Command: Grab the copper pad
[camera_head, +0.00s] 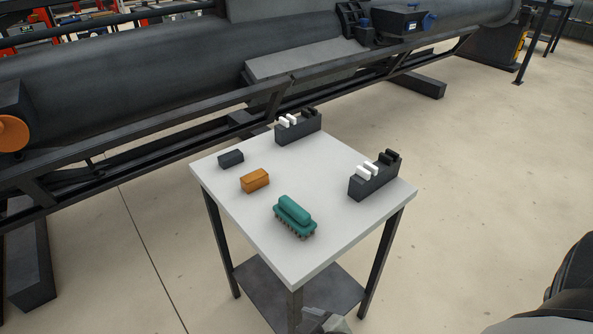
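The copper pad (255,181) is a small orange-brown block. It lies on the white top of a small table (290,268), left of the middle, with nothing touching it. A grey and black part at the lower right edge looks like part of my arm, and a grey piece at the bottom edge is too cut off to identify.
A dark block (231,158) lies behind the pad, and a teal brush (294,215) lies in front of it to the right. Two dark holders with white and black pieces stand at the back (298,129) and right (374,178). A large machine (150,90) runs behind the table.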

